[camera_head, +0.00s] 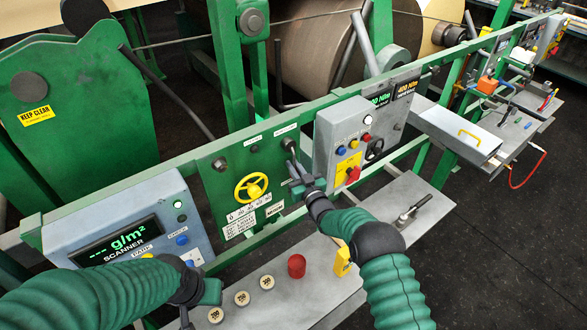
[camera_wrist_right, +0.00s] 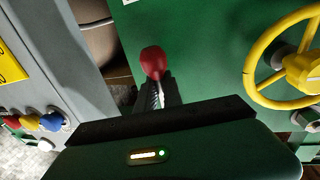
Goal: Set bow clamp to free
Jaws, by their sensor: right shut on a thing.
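The bow clamp appears to be the lever on the green panel (camera_head: 225,180), below a small label too small to read. In the right wrist view its red knob (camera_wrist_right: 153,62) tops a metal shaft held in the gripper. My right gripper (camera_head: 299,172) is shut on this lever at the panel's right part, and hides much of it in the head view. My left gripper (camera_head: 200,300) hangs over the shelf's near left end, away from the lever; its fingers are partly hidden and their opening is unclear.
A yellow handwheel (camera_head: 251,187) is left of the lever. A grey control box (camera_head: 342,145) with buttons and a red switch stands close on the right. A scanner box (camera_head: 125,225) is at left. The shelf (camera_head: 330,275) holds a red cylinder (camera_head: 297,266) and several round weights.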

